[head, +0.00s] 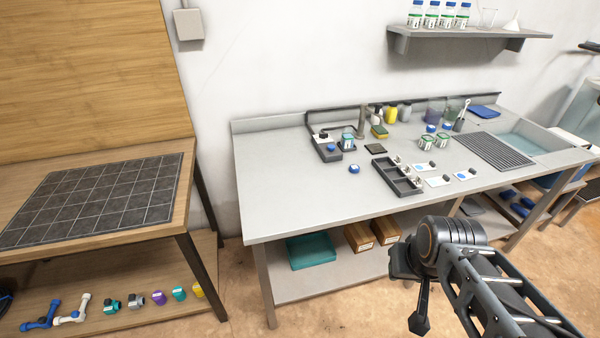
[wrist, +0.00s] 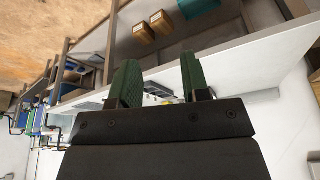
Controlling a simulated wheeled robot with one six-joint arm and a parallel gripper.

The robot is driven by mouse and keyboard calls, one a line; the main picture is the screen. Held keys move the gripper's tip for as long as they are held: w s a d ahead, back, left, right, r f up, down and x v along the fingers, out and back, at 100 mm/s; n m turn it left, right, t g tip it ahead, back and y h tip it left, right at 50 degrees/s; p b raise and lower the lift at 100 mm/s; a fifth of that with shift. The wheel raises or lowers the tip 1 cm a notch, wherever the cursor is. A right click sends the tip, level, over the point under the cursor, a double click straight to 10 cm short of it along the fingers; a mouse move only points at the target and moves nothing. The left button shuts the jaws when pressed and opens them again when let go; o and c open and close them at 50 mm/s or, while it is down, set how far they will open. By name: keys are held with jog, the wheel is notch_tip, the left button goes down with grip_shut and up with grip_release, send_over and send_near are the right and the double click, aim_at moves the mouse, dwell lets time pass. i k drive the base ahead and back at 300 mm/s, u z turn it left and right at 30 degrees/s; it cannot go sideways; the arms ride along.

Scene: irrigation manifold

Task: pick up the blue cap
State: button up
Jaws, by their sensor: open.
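A loose blue cap (head: 354,169) lies on the grey workbench (head: 290,190), in front of a dark device (head: 325,148). Another blue round cap (head: 330,147) sits on that device, beside a small jar (head: 347,141). Two more jars with blue lids (head: 427,141) stand further right. My gripper (head: 420,312) is in front of the bench, low and to the right of the loose cap, well apart from it. In the wrist view my gripper (wrist: 160,82) has its two green fingers spread, with nothing between them. I cannot make out the loose cap in that view.
A dark compartment tray (head: 398,180) and white cards lie right of the loose cap. Bottles and a tap stand behind. A sink (head: 525,140) is at the right. A teal tray (head: 310,250) and cardboard boxes (head: 360,237) are on the lower shelf. The bench's front left is clear.

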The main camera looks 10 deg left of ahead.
aim_at(354, 168)
jog(key=u, duration=0.4)
jog(key=i, duration=1)
